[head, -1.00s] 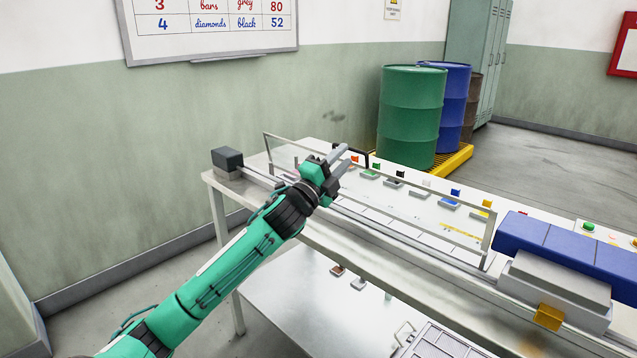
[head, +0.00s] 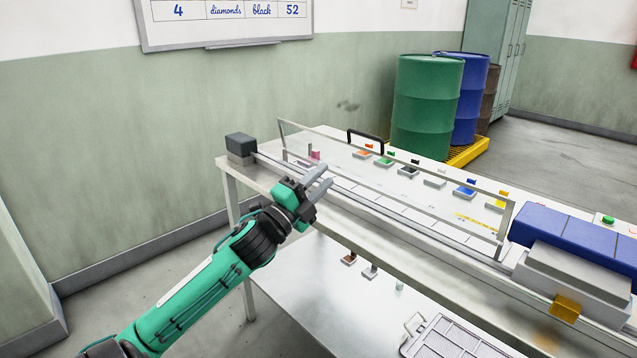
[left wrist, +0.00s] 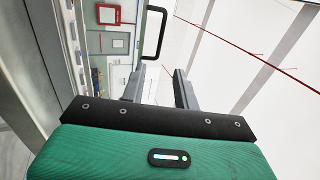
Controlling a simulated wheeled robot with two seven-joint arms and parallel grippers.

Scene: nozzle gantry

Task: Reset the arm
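My left arm comes in from the lower left in the head view, green with dark joints. Its gripper (head: 321,182) is in front of the table's (head: 236,172) near edge, by the left part of the rail. The two grey fingers are apart with nothing between them. The left wrist view also shows the gripper (left wrist: 158,85), its fingers spread and empty. My right gripper does not show in either view.
A clear framed panel (head: 507,222) stands on the table behind the rail. Several coloured buttons, including a blue one (head: 465,187), sit beyond it. A blue block on a grey carriage (head: 572,270) is at right. A grey crate (head: 455,338) is below. Drums (head: 425,105) stand behind.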

